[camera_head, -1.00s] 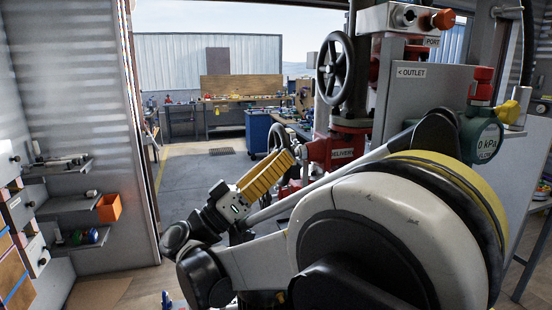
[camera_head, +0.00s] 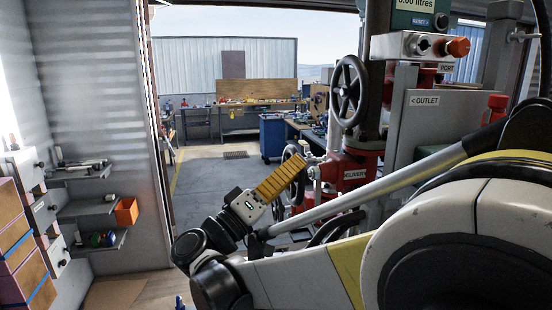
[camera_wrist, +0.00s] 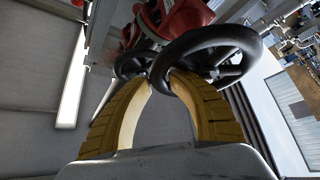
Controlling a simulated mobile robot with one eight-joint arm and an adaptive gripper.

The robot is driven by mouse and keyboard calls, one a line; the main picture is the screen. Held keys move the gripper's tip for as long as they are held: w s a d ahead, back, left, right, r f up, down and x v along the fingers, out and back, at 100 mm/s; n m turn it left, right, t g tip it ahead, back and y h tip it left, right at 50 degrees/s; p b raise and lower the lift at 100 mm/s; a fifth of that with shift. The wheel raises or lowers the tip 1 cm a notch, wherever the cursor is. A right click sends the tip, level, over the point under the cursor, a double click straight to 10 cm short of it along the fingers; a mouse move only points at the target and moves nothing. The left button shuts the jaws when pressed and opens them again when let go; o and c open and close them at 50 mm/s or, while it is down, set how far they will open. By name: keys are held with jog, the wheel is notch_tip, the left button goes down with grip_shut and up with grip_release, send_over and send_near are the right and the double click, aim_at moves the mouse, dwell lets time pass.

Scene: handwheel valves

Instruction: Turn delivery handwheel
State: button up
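The red valve body labelled DELIVERY (camera_head: 354,173) stands right of centre in the head view. A handwheel (camera_head: 291,160) shows at its left, partly hidden behind my gripper (camera_head: 300,162). A larger black handwheel (camera_head: 348,91) is mounted above it, upright. In the wrist view my gripper's two yellow fingers (camera_wrist: 160,80) curve inward with a gap between the tips. The near rim of a black handwheel (camera_wrist: 213,40) lies at the fingertips; I cannot tell if they touch it. A second black wheel (camera_wrist: 130,64) is behind the left finger. Which wheel is the delivery one is unclear there.
Shelves with an orange bin (camera_head: 126,211) are on the left wall. A blue cabinet (camera_head: 272,137) stands behind. The floor at centre left is clear.

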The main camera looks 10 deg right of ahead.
jog(key=shift+f, duration=0.1)
jog(key=a, duration=0.3)
jog(key=shift+w+a, duration=0.1)
jog(key=shift+w, duration=0.05)
dwell(0.4)
